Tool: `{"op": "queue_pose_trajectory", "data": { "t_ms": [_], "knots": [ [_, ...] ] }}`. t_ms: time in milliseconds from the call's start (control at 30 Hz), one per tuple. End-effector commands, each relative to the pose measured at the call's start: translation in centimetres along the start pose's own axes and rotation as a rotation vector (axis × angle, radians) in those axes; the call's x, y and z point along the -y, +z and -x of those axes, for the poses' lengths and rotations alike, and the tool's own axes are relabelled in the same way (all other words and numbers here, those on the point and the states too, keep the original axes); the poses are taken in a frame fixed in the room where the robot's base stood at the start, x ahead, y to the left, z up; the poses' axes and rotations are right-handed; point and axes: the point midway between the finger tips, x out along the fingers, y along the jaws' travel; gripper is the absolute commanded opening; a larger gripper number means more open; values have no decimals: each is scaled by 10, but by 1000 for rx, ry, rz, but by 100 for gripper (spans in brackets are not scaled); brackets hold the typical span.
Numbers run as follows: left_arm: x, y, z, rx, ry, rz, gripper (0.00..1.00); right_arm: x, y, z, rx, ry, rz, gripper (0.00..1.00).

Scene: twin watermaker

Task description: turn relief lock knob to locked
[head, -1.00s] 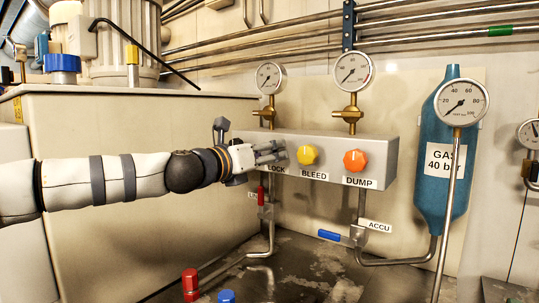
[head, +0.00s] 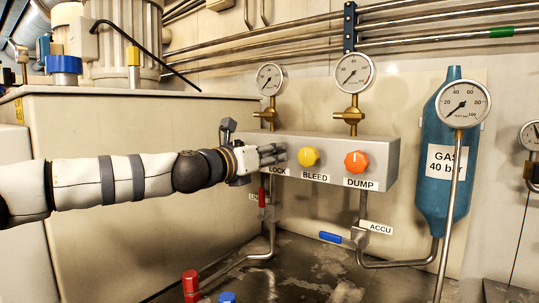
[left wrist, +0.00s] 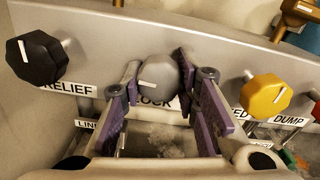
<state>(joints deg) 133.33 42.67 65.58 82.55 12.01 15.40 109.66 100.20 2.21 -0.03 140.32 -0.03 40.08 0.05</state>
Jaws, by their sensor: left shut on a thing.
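The grey lock knob (left wrist: 158,76) sits on the front of the panel above the label LOCK, which the fingers partly cover. It shows a short pale mark lying roughly level in the left wrist view. My left gripper (left wrist: 158,86) is shut on this knob, with one purple-padded finger on each side. In the head view my left gripper (head: 277,153) reaches the panel from the left, and its fingers hide the knob. My right gripper is in neither view.
A black relief knob (left wrist: 37,58) is left of the lock knob. A yellow bleed knob (head: 309,156) and an orange dump knob (head: 356,161) are to its right. Gauges (head: 353,70) rise above the panel (head: 335,145). A red-handled valve (head: 262,196) hangs just below.

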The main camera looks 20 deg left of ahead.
Motion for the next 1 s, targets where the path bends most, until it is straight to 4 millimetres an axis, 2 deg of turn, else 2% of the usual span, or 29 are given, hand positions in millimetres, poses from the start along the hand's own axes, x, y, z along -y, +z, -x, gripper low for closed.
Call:
{"op": "queue_pose_trajectory", "data": {
  "t_ms": [267,1000],
  "knots": [
    [-1,0,0,1,0,-209,0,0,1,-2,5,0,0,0],
    [-3,2,0,1,0,-915,0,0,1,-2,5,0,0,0]
  ]
}}
